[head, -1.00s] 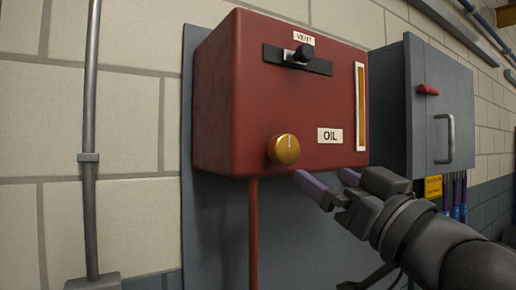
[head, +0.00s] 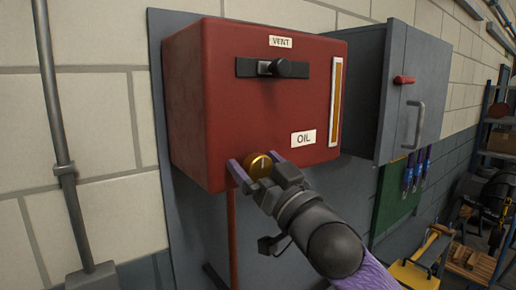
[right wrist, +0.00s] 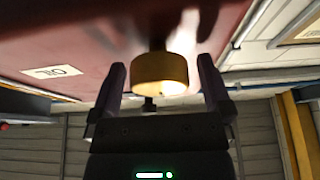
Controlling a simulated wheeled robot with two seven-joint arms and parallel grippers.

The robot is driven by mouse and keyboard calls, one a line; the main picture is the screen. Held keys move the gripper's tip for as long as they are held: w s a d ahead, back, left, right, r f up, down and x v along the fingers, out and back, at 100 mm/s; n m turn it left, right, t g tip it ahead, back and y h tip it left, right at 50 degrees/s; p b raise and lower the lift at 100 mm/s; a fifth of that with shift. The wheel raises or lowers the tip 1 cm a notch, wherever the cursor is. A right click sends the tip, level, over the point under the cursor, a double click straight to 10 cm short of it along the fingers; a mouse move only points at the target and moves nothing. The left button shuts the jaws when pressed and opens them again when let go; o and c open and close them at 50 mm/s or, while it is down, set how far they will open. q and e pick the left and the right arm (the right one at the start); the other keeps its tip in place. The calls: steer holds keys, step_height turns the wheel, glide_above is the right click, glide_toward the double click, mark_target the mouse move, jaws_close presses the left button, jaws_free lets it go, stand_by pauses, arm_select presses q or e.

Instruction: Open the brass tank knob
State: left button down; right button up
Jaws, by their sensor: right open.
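The brass knob (head: 260,166) is on the lower front of the red oil tank (head: 230,110), left of and below the OIL label (head: 304,138). My right gripper (head: 254,162) reaches it from below right, its purple-grey fingers on either side of the knob. In the right wrist view the knob (right wrist: 160,72) sits between the two open fingertips (right wrist: 160,80), with a gap showing on both sides. Part of the knob is hidden by the gripper in the head view. My left gripper is out of view.
A black vent slider (head: 272,68) is on the tank's upper front, under a VENT label. A sight strip (head: 336,102) runs down its right edge. A grey cabinet (head: 420,85) with a red latch and handle stands to the right. A grey pipe (head: 55,130) runs down the left wall.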

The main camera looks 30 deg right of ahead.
steer(key=c, duration=1.2)
